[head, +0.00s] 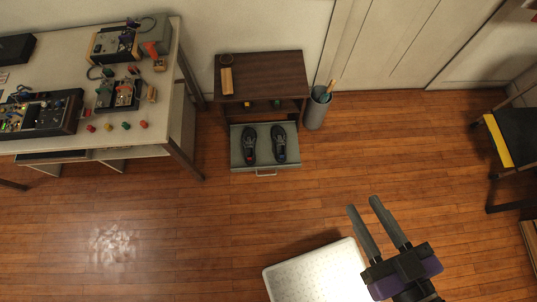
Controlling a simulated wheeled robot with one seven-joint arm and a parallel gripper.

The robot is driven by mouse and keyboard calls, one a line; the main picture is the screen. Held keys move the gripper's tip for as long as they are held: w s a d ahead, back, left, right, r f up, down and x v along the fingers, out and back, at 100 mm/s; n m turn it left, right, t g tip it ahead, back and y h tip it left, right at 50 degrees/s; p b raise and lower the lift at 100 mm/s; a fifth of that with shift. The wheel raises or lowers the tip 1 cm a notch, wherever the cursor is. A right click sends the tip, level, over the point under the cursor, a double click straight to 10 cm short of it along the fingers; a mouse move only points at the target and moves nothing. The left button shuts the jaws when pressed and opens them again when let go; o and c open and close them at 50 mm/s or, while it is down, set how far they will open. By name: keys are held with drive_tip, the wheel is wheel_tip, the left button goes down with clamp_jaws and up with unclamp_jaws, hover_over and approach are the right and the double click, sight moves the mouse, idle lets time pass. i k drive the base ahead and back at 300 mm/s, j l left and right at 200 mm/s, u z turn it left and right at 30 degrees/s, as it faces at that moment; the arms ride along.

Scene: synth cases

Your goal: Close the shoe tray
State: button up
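The shoe tray (238,152) is a pale grey pull-out tray at the bottom of a small dark wood cabinet (270,70). It is pulled out toward the front and holds a pair of dark shoes (249,146) side by side. A small light handle (266,173) sits at the middle of its front edge. My gripper (364,206) is in the lower right, well apart from the tray. Its two long grey fingers are spread with a gap between them and nothing in it.
A workbench (125,140) with electronic gear stands at the left. A grey bin (316,110) with rolled items stands just right of the cabinet. A chair (510,140) is at the far right.

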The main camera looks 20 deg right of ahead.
sight(264, 147)
drive_tip(key=i+j, duration=0.1)
drive_tip(key=i, duration=0.55)
drive_tip(key=i+j, duration=0.1)
drive_tip(key=j, duration=0.25)
drive_tip(key=i+j, duration=0.1)
drive_tip(key=j, duration=0.3)
drive_tip(key=i+j, duration=0.1)
drive_tip(key=j, duration=0.25)
drive_tip(key=i+j, duration=0.1)
drive_tip(key=j, duration=0.3)
drive_tip(key=i+j, duration=0.1)
drive_tip(key=j, duration=0.25)
